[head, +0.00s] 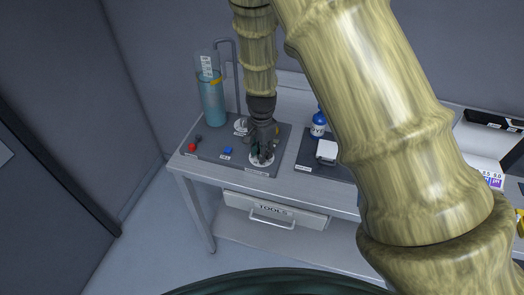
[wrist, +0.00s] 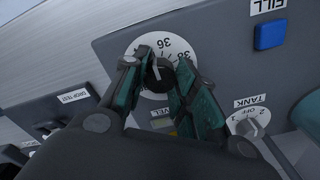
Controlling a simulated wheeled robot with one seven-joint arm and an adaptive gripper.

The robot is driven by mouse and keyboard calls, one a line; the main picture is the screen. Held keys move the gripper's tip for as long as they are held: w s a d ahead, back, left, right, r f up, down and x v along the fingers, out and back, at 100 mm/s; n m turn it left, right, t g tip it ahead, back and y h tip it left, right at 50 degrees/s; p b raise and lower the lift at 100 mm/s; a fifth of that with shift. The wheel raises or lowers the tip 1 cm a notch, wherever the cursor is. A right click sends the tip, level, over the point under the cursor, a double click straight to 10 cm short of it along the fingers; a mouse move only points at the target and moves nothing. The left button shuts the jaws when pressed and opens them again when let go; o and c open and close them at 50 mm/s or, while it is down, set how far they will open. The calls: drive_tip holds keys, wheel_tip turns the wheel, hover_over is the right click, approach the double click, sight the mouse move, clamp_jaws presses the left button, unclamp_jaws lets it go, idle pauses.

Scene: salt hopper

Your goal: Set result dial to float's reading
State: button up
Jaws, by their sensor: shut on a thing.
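The result dial, a white disc with numbers 36 and 38 (wrist: 184,47), lies on the grey panel and also shows in the head view (head: 259,161). Its dark knob (wrist: 161,71) is between the fingers of my gripper (wrist: 166,68), which is shut on it. My fingers hide part of the disc, so the exact setting is hard to read. In the head view my gripper (head: 262,150) points down over the dial. The float (head: 207,66), a white numbered stem, stands in the clear cylinder (head: 212,103) of bluish liquid at the back left. Its reading is too small to tell.
A red button (head: 192,147) is at the panel's left. A blue-capped bottle (head: 318,124) and a white-topped device (head: 327,150) stand to the right. A TOOLS drawer (head: 274,211) is below.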

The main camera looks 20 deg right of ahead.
drive_tip(key=o, duration=1)
wheel_tip(320, 180, up, 12)
idle(0.6)
